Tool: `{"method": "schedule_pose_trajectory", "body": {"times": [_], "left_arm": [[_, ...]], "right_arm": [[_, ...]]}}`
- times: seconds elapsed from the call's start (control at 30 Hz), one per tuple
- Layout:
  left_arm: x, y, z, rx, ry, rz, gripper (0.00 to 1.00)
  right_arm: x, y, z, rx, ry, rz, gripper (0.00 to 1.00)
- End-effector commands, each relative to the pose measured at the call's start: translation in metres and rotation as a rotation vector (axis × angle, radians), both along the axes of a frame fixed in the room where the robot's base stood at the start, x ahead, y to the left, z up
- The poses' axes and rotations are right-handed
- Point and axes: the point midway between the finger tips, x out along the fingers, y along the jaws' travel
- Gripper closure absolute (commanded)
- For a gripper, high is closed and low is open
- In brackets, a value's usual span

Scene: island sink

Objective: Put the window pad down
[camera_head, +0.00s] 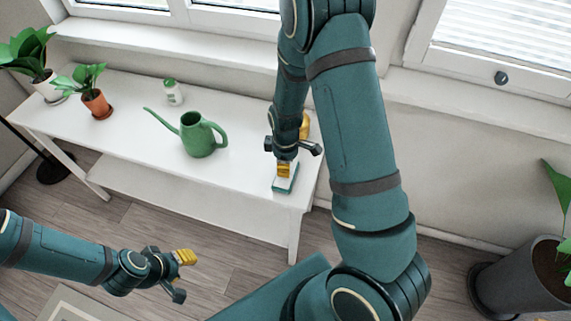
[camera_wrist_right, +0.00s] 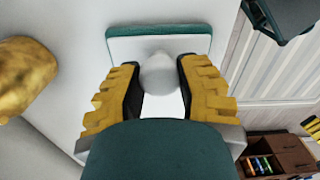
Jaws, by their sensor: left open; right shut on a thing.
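The window pad (camera_head: 284,185) is a small teal and white block with a pale rounded grip. It is at the right front end of the white table (camera_head: 130,125). My right gripper (camera_head: 285,169) is above it, pointing down. In the right wrist view the pad (camera_wrist_right: 205,30) lies beyond the yellow fingers (camera_wrist_right: 158,92), which are shut on its pale grip. The pad appears level at the tabletop; I cannot tell whether its underside touches. My left gripper (camera_head: 185,258) is open and empty, over the floor in front of the table.
A green watering can (camera_head: 200,136), a small white bottle (camera_head: 172,93) and two potted plants (camera_head: 97,102) stand left on the table. A yellow object (camera_head: 304,126) is behind my right gripper. The table's right edge is close to the pad. A large grey planter (camera_head: 520,280) stands right.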

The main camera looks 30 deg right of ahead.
Motion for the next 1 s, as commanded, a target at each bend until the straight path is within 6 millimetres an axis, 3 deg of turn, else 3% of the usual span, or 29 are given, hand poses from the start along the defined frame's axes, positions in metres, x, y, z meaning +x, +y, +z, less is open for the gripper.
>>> {"method": "schedule_pose_trajectory", "body": {"times": [0.27, 0.3, 0.33, 0.73, 0.87, 1.0], "left_arm": [[0.0, 0.0, -0.002, 0.0, 0.001, 0.0, 0.59], [0.0, 0.0, -0.001, 0.0, 0.001, 0.0, 0.59], [0.0, 0.0, -0.001, 0.0, 0.001, 0.0, 0.59], [0.0, 0.0, 0.002, 0.0, 0.0, 0.0, 0.59], [0.001, 0.0, 0.006, 0.0, -0.003, 0.002, 0.59], [0.004, 0.001, 0.012, 0.002, -0.007, 0.006, 0.59]], "right_arm": [[0.0, 0.0, -0.002, -0.001, -0.001, 0.0, 0.99], [0.0, 0.0, -0.001, -0.001, -0.001, 0.0, 0.49], [0.0, 0.0, -0.001, -0.001, -0.001, 0.0, 0.4], [0.001, 0.0, 0.003, -0.001, -0.002, -0.001, 0.4], [0.001, 0.0, 0.02, 0.001, -0.003, -0.001, 0.4], [0.002, 0.0, 0.05, 0.0, -0.006, -0.001, 0.4]]}}
